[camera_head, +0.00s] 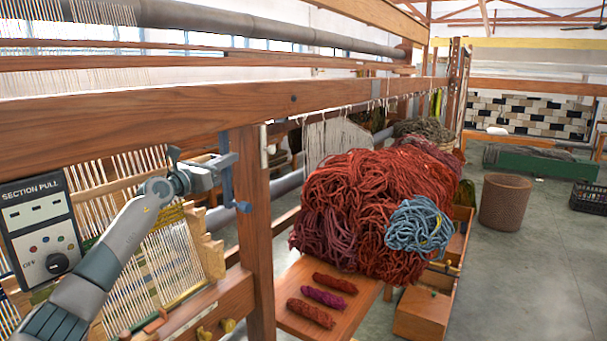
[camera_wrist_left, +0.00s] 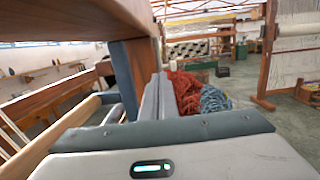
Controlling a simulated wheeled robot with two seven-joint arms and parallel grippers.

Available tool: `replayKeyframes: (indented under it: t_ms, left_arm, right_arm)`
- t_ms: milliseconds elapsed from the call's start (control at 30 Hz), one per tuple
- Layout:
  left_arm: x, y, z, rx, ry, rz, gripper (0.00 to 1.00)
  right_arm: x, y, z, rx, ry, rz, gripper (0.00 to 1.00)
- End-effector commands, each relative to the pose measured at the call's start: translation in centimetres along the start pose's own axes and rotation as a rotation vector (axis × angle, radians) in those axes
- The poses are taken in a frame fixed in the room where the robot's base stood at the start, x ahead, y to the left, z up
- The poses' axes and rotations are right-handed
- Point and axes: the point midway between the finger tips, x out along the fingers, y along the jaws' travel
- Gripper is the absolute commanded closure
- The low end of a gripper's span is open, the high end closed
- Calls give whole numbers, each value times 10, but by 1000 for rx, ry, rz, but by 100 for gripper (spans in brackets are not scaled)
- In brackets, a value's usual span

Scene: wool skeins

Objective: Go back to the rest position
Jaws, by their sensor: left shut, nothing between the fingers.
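My left gripper (camera_head: 236,190) is in front of the wooden loom (camera_head: 150,110), close to its upright post (camera_head: 258,240). Its arm comes up from the lower left. In the left wrist view its two fingers (camera_wrist_left: 157,85) lie together, pointing forward with nothing between them. A big heap of red wool (camera_head: 350,200) with a blue skein (camera_head: 420,226) on it is to the right of the gripper, apart from it. The wool also shows past the fingers in the left wrist view (camera_wrist_left: 187,90). My right gripper is not in view.
A control box (camera_head: 40,228) marked SECTION PULL stands left of the gripper. Several small skeins (camera_head: 323,297) lie on a wooden bench (camera_head: 290,270). Wooden drawers (camera_head: 424,312), a woven basket (camera_head: 505,202) and a black crate (camera_head: 590,198) stand to the right. The floor at right is open.

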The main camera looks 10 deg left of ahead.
Motion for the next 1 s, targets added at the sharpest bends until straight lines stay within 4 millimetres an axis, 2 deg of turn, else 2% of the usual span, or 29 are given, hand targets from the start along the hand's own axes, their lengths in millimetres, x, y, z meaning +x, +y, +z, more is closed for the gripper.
replayKeyframes:
  t_ms: [167, 267, 467, 600, 767, 1000]
  left_arm:
    - [1, -11, -8, -38, -20, -12, 100]
    - [0, -26, -18, -99, -56, -27, 100]
    - [-12, -75, -53, -363, -181, -58, 100]
    - [-35, -102, -85, -629, -280, -45, 100]
    - [-72, -119, -129, -945, -370, 21, 100]
    - [-145, -131, -214, -1418, -462, 222, 100]
  right_arm:
    - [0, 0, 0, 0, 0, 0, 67]
    - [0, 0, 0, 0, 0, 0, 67]
    - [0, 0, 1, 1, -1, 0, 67]
    - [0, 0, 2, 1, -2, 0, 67]
    - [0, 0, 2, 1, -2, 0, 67]
    - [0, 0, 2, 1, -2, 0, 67]
